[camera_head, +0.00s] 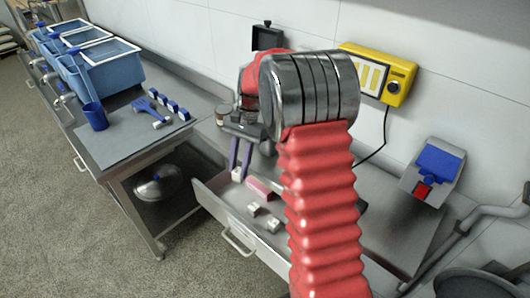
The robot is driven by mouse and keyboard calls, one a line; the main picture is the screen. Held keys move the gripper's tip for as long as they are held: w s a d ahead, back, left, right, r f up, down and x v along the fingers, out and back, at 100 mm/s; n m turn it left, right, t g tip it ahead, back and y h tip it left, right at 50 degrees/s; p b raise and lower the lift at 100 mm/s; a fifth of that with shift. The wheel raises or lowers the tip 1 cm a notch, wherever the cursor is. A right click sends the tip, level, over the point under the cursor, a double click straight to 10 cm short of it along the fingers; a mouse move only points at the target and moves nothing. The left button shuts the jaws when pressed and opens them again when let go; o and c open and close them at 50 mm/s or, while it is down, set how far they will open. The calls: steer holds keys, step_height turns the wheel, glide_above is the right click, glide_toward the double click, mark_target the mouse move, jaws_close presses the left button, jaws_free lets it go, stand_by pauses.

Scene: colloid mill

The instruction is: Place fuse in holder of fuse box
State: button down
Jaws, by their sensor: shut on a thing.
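My gripper (240,172) hangs over the open drawer, its two purple-blue fingers pointing down. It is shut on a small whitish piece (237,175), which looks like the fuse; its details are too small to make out. No box is clearly marked as the fuse box. A grey box (411,180) with a blue cover and a red part is on the right, away from my gripper. A yellow box (347,48) with pale panels and a black knob is on the wall behind my arm. I cannot make out a fuse holder. My red, ribbed arm hides part of the drawer and bench.
The open drawer (218,213) holds a pink block (259,187) and small white pieces (273,224). A black cable hangs from the yellow box. Pipes (482,214) stand at lower right. Blue tubs (105,72) and a blue cup (95,116) are on the left bench.

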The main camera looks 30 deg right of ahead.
steer(key=a+f+n+g+h, duration=0.1)
steer(key=a+f+n, duration=0.1)
steer(key=a+n, duration=0.3)
steer(key=shift+a+f+n+h, duration=0.15)
steer(key=shift+a+n+h, duration=0.15)
steer(key=shift+a, duration=0.6)
steer(key=shift+a, duration=0.15)
